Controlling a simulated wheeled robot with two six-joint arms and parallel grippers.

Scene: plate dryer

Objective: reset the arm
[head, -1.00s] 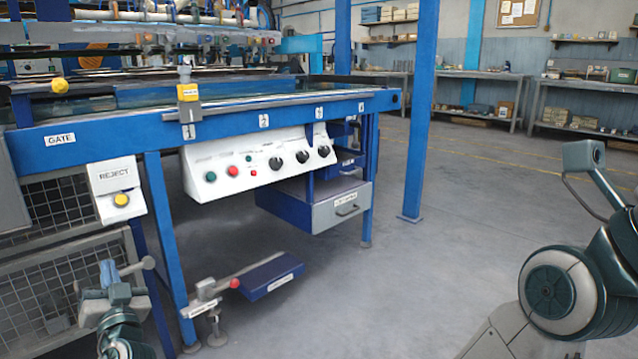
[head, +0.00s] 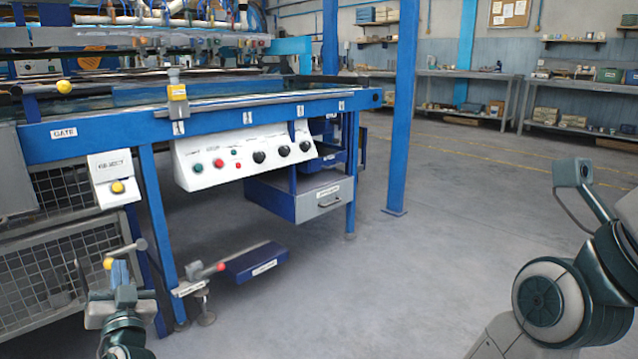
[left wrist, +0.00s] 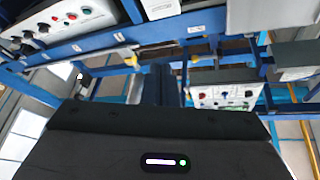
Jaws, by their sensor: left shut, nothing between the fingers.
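My left gripper (head: 122,270) is at the lower left of the head view, in front of the wire-mesh panel below the blue machine. Its fingers are small here but look shut, with nothing held. My right arm (head: 570,275) is bent at the right edge of the head view, over open floor.
The blue machine (head: 225,122) stands ahead on the left, with a white control panel (head: 245,155), a reject button box (head: 117,180) and a drawer (head: 320,198). A blue pedal (head: 255,262) sits low in front. A blue post (head: 405,110) stands right of it. Floor at centre right is clear.

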